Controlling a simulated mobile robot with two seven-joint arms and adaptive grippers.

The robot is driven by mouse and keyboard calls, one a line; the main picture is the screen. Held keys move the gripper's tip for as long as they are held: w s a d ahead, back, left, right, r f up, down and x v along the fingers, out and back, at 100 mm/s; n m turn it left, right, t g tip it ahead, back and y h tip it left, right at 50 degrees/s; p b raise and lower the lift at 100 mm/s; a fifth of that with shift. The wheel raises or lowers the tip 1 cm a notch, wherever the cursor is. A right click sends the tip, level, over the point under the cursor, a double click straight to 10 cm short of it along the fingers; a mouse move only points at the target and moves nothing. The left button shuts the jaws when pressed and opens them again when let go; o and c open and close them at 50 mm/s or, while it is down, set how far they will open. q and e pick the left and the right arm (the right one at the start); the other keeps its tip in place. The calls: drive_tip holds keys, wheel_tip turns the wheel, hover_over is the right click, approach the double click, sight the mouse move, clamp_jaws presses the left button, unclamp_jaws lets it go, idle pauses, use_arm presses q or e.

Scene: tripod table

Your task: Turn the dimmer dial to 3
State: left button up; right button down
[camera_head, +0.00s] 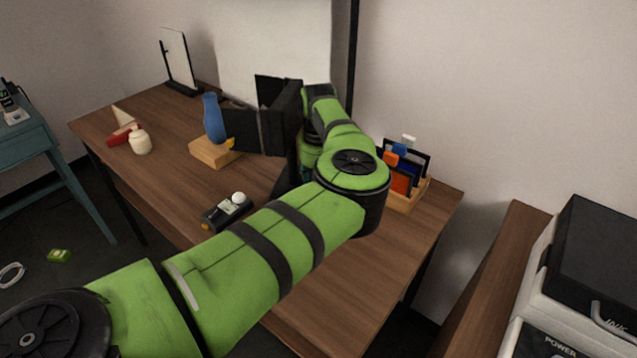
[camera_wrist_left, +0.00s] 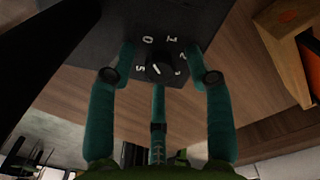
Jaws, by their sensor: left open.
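The dimmer dial (camera_wrist_left: 160,68) is a dark round knob on a black box (camera_wrist_left: 92,28) in the left wrist view. White digits ring it; 0, 1, 2 and 5 can be made out, others are partly covered. I cannot tell which digit the dial points to. My left gripper (camera_wrist_left: 163,60) is open, with teal fingers on both sides of the dial and a third finger below it in the picture. Whether the fingers touch the knob is unclear. In the head view my green arm hides the dial and most of this gripper. My right gripper is not in view.
On the wooden table (camera_head: 340,300) stand a blue vase (camera_head: 213,118) on a wooden block (camera_head: 208,152), a white jar (camera_head: 140,142), a dark device with a white knob (camera_head: 228,210) and a wooden rack (camera_head: 410,195). The table's front right is clear.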

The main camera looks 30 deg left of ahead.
use_arm(q)
clamp_jaws()
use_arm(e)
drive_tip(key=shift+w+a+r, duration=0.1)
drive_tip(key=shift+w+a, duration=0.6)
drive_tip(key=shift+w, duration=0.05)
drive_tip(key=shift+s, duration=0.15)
